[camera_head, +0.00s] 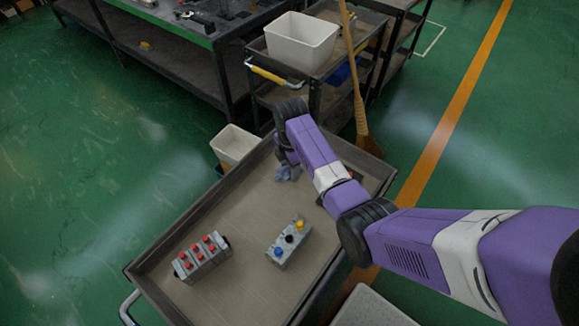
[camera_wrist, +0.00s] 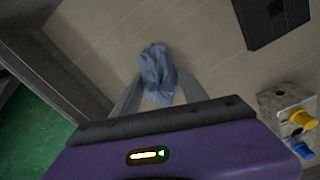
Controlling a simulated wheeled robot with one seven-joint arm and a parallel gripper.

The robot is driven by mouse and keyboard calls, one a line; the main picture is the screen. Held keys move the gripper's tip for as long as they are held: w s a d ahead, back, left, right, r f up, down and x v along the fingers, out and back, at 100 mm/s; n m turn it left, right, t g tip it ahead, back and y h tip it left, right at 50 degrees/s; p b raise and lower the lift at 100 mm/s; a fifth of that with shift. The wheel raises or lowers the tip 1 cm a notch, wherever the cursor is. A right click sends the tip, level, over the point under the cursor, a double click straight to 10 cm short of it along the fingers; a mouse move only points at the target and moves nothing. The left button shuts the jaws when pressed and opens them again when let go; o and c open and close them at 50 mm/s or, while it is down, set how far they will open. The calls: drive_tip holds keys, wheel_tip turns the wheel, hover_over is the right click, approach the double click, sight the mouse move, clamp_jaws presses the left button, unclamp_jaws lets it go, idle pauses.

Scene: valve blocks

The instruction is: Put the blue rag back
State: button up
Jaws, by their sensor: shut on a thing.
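The blue rag (camera_wrist: 157,72) is a crumpled grey-blue cloth. In the wrist view it sits between the two fingertips of my gripper (camera_wrist: 156,92), which is shut on it. In the head view the rag (camera_head: 287,173) shows just below the end of my arm, over the far end of the cart's tray (camera_head: 227,212). My fingers are mostly hidden there by my own arm. I cannot tell whether the rag still touches the tray floor.
A valve block with red knobs (camera_head: 202,257) and one with blue, black and yellow knobs (camera_head: 288,242) stand on the tray. A dark object (camera_wrist: 273,20) lies right of the rag. Beyond are a white bin (camera_head: 232,145), a shelf cart with a white tub (camera_head: 301,41), and a broom (camera_head: 361,100).

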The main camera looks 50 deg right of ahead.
sight(290, 168)
drive_tip(key=shift+f, duration=0.1)
drive_tip(key=o, duration=1.2)
wheel_tip(290, 168, up, 12)
drive_tip(key=shift+s+r, duration=0.15)
